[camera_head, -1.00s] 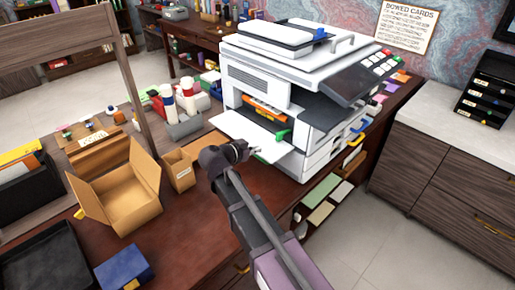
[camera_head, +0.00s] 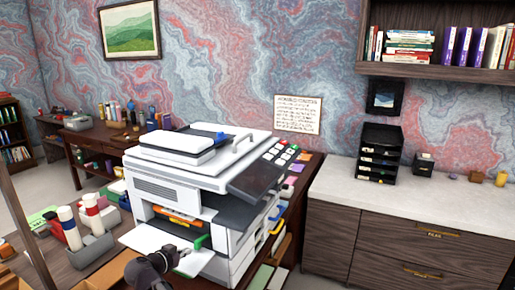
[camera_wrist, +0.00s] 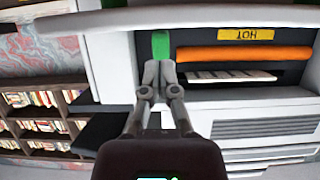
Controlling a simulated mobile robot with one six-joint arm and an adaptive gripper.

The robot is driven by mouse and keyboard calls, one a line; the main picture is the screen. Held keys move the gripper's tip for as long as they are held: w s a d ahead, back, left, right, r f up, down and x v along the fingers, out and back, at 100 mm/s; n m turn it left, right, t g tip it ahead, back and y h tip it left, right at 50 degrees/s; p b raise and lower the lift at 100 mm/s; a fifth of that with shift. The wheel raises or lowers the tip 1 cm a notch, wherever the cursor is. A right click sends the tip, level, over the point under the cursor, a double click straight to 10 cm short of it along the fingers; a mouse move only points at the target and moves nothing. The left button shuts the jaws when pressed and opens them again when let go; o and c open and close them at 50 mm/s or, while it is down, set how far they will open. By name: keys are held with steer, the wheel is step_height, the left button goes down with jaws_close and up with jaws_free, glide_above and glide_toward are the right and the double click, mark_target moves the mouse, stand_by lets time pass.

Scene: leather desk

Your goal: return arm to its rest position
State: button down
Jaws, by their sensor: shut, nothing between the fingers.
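My gripper (camera_head: 183,254) is in front of the white printer (camera_head: 200,185), beside its open paper tray (camera_head: 153,240) and close to the green lever (camera_head: 203,242). In the wrist view my gripper (camera_wrist: 161,68) has its two fingers together with nothing between them. The tips point at the green lever (camera_wrist: 160,45); I cannot tell whether they touch it. The printer shows upside down there, with an orange bar (camera_wrist: 243,55) and a yellow "HOT" label (camera_wrist: 247,34). Most of my arm is below the head view.
Bottles in a grey holder (camera_head: 90,250) stand left of the printer. An open cardboard box (camera_head: 102,275) is at the bottom edge. A pale-topped cabinet (camera_head: 400,235) with a black tray stack (camera_head: 379,153) stands to the right.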

mark_target(197, 243)
steer(key=shift+w+d+r, duration=0.1)
steer(key=shift+w+d, duration=0.25)
steer(key=shift+w, duration=0.45)
steer(key=shift+w+d, duration=0.3)
steer(key=shift+w, duration=0.45)
steer(key=shift+d+r+p, duration=0.1)
steer(key=shift+d+p, duration=0.15)
steer(key=shift+p, duration=0.05)
steer(key=d+g+p, duration=0.1)
steer(key=d, duration=0.1)
steer(key=s+d+g+p, duration=0.1)
steer(key=d, duration=0.2)
steer(key=s+d+h+p, duration=0.1)
steer(key=d, duration=0.2)
steer(key=shift+s+d+r+g, duration=0.15)
steer(key=shift+d+r+g, duration=0.05)
steer(key=shift+g, duration=0.2)
steer(key=s+d+f+n+g+y, duration=0.1)
steer(key=s+d+f+g+y, duration=0.1)
steer(key=d, duration=0.8)
steer(key=s+d+f+n+g+y, duration=0.2)
steer(key=s+d+f+g, duration=0.2)
steer(key=d, duration=0.6)
steer(key=s+d+f+n+g+y, duration=0.2)
steer(key=s+d, duration=0.4)
steer(key=d, duration=0.4)
steer(key=shift+s+d+f+g+y+b, duration=0.3)
steer(key=shift+s+d+f+g+b, duration=0.1)
steer(key=shift+f+g, duration=0.25)
